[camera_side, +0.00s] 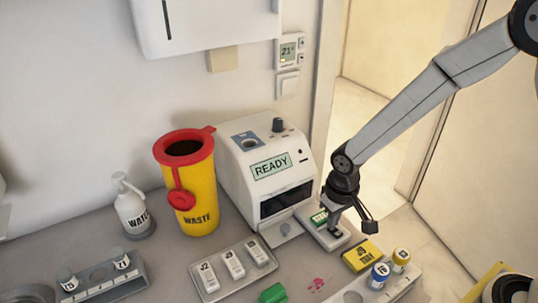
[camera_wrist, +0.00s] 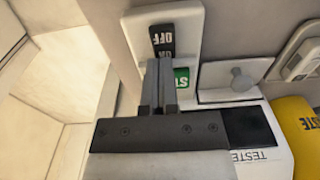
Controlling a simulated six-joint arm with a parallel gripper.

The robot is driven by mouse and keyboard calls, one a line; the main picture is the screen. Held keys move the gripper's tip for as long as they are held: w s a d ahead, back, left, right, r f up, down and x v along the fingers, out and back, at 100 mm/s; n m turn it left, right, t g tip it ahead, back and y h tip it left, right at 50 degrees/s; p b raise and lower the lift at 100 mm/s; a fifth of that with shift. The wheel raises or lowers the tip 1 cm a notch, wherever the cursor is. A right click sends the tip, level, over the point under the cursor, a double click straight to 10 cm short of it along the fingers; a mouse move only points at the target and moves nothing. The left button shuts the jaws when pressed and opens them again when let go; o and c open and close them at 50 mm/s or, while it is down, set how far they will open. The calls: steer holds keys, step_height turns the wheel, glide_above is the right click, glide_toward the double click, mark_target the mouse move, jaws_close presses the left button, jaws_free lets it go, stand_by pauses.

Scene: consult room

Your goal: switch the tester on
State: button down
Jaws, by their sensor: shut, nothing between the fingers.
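The tester (camera_side: 262,140) is a white machine by the wall in the side view, with READY on its lit green display (camera_side: 271,166). My gripper (camera_side: 336,231) is shut and empty, pointing down over the box. In the wrist view its fingertips (camera_wrist: 158,62) reach the ON end of the rocker; contact cannot be told.
A yellow waste bin (camera_side: 200,190) with a red rim stands left of the tester. A yellow card (camera_side: 362,255) and capped vials (camera_side: 380,271) are close right of my gripper.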

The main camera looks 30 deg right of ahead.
steer(key=shift+w+f, duration=0.15)
steer(key=shift+f, duration=0.3)
